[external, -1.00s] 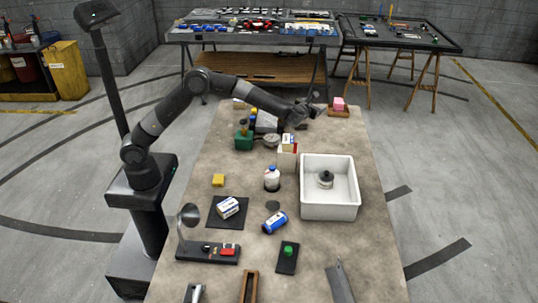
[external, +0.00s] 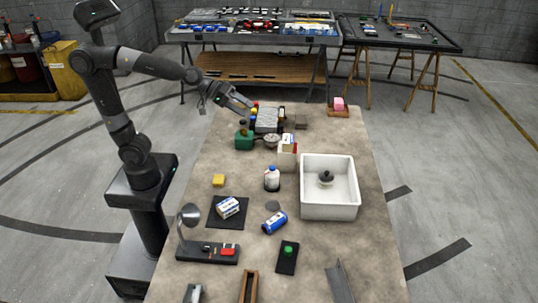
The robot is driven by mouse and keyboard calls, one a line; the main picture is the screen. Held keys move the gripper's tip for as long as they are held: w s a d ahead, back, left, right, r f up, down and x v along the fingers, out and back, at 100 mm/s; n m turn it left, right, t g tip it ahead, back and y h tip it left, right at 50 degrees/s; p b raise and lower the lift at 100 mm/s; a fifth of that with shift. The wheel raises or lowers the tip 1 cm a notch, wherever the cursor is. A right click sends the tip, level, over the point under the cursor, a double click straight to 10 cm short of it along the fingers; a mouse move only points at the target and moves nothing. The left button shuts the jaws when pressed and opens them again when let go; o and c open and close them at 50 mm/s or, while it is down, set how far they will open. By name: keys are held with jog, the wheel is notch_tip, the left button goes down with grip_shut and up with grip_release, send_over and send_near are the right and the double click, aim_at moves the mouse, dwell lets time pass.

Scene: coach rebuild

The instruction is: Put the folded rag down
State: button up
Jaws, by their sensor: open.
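My gripper (external: 242,102) is open and looks empty, above the far left part of the long table (external: 235,265). A small pink folded-looking thing (external: 338,103), perhaps the rag, lies on a brown block or tray (external: 338,112) at the table's far right corner. My gripper is well to the left of it and apart from it. It is too small in the picture to be sure that it is cloth.
A white tub (external: 329,213) with a dark-topped object (external: 326,178) inside stands at right. A grey block (external: 266,121), green container (external: 244,140), white carton (external: 287,155) and white bottle (external: 272,178) crowd the middle and far left. Bare table lies in front of the pink thing.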

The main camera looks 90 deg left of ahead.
jog(key=s+a+f+m+g, duration=0.1)
jog(key=s+f+m+g, duration=0.2)
jog(key=s, duration=0.9)
jog(key=s+a+f+m+g+y, duration=0.1)
jog(key=s+f+m+g, duration=0.2)
jog(key=s+f+m, duration=0.4)
jog(key=s+f, duration=0.1)
jog(key=s, duration=0.4)
jog(key=shift+s+f, duration=0.2)
